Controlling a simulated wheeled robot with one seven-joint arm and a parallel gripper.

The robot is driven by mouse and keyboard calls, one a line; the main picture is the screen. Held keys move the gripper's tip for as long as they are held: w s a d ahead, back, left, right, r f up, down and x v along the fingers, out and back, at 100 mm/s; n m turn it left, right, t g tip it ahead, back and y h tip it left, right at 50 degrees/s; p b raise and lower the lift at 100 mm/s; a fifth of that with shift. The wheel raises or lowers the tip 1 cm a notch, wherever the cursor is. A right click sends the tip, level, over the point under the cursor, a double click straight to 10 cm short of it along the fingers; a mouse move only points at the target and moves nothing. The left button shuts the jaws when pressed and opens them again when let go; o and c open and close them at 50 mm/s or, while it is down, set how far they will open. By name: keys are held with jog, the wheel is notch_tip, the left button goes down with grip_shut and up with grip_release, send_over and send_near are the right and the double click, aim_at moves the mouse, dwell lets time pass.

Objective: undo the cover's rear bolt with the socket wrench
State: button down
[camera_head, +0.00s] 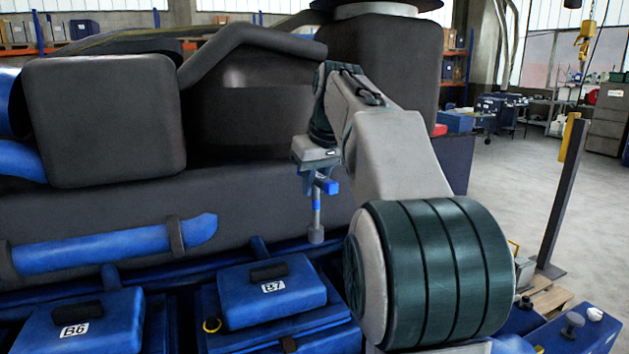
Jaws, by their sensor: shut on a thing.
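My gripper (318,180) is shut on the socket wrench (316,215) and holds it upright in the air. The wrench has a blue upper part, a thin grey shaft and a wider grey socket (316,236) at its lower end. The socket hangs just right of the blue cover marked B7 (240,300), in front of the dark engine side, and I cannot tell whether it touches anything. Another blue cover, marked B6 (105,325), is at the lower left. Each has a black handle on top. I cannot make out the rear bolt; my arm hides the area to the right.
A blue pipe (115,248) runs along the grey engine block (270,205) behind the covers. A dark post (563,195) stands at the right. The floor (510,185) beyond is open.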

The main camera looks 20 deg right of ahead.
aim_at(318, 227)
jog(key=m, duration=0.1)
jog(key=m+h, duration=0.1)
jog(key=m, duration=0.2)
jog(key=shift+d+f+m+h, duration=0.1)
jog(key=shift+f+m+h, duration=0.2)
jog(key=shift+m+h, duration=0.1)
jog(key=m, duration=0.1)
jog(key=m+h, duration=0.1)
jog(key=m, duration=0.1)
jog(key=m+g, duration=0.1)
jog(key=shift+d+f+m+h, duration=0.1)
jog(key=shift+f+m+h, duration=0.2)
jog(key=shift+f+m, duration=0.1)
jog(key=m, duration=0.1)
jog(key=m+g, duration=0.1)
jog(key=m, duration=0.1)
jog(key=m+h, duration=0.1)
jog(key=m, duration=0.1)
jog(key=shift+s+f+g, duration=0.15)
jog(key=shift+f+g, duration=0.2)
jog(key=shift+g, duration=0.05)
jog(key=m, duration=0.1)
jog(key=m+g, duration=0.1)
jog(key=m, duration=0.3)
jog(key=shift+s+d+f+g+h, duration=0.1)
jog(key=shift+d+f+g+h, duration=0.05)
jog(key=shift+f+g+h, duration=0.15)
jog(key=shift+f+b, duration=1.2)
jog(key=shift+f, duration=0.4)
